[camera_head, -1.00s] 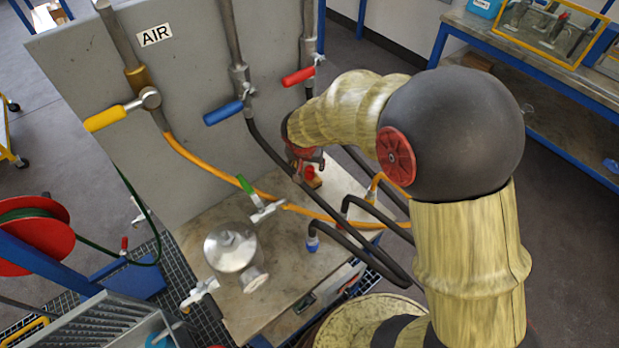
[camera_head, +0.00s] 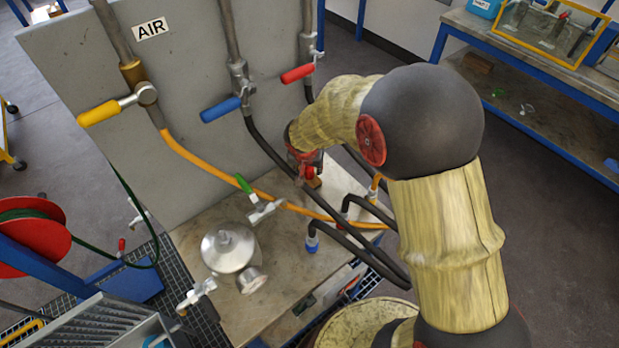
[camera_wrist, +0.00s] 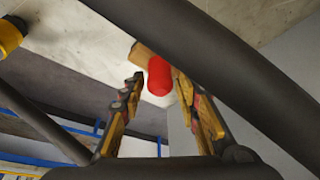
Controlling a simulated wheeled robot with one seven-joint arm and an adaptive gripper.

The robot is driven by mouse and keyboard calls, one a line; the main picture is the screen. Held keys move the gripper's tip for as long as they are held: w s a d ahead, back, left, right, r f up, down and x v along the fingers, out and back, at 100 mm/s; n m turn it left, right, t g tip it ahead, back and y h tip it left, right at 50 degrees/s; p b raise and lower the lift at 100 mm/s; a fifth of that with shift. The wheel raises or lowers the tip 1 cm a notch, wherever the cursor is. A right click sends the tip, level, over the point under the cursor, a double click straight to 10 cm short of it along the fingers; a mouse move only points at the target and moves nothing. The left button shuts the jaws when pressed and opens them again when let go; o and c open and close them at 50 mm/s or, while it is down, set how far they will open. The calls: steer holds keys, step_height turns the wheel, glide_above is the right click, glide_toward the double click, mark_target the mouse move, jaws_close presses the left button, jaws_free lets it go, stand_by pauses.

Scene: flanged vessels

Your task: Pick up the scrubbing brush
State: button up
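In the wrist view a wooden block (camera_wrist: 147,56), which looks like the scrubbing brush, lies on the pale worktop. A red cylinder (camera_wrist: 159,77) stands out in front of it and hides part of it. My gripper (camera_wrist: 158,80) is open, with one yellow-and-dark finger on each side of the red cylinder. In the head view my gripper (camera_head: 305,164) is low over the back right of the bench, by a small wooden piece (camera_head: 314,182). My forearm hides much there.
Black hoses (camera_head: 272,150) and an orange hose (camera_head: 205,168) cross close to my gripper. In the wrist view a thick dark hose (camera_wrist: 235,60) runs past the right finger. The grey AIR panel (camera_head: 195,60) stands behind. A steel flanged vessel (camera_head: 228,247) sits front left.

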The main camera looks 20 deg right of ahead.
jaws_close()
steer(key=shift+r, duration=0.1)
stand_by(0.4)
steer(key=shift+r, duration=0.55)
step_height(320, 180, up, 2)
steer(key=shift+r+p, duration=0.15)
steer(key=shift+p, duration=0.45)
steer(key=s+a+r+p, duration=0.1)
steer(key=s+a+r, duration=0.1)
steer(key=a+r, duration=0.2)
steer(key=s+a+r+p, duration=0.2)
steer(key=a+r, duration=0.3)
steer(key=a, duration=0.4)
steer(key=shift+s+r, duration=0.25)
steer(key=shift+s, duration=0.15)
steer(key=shift+a, duration=0.1)
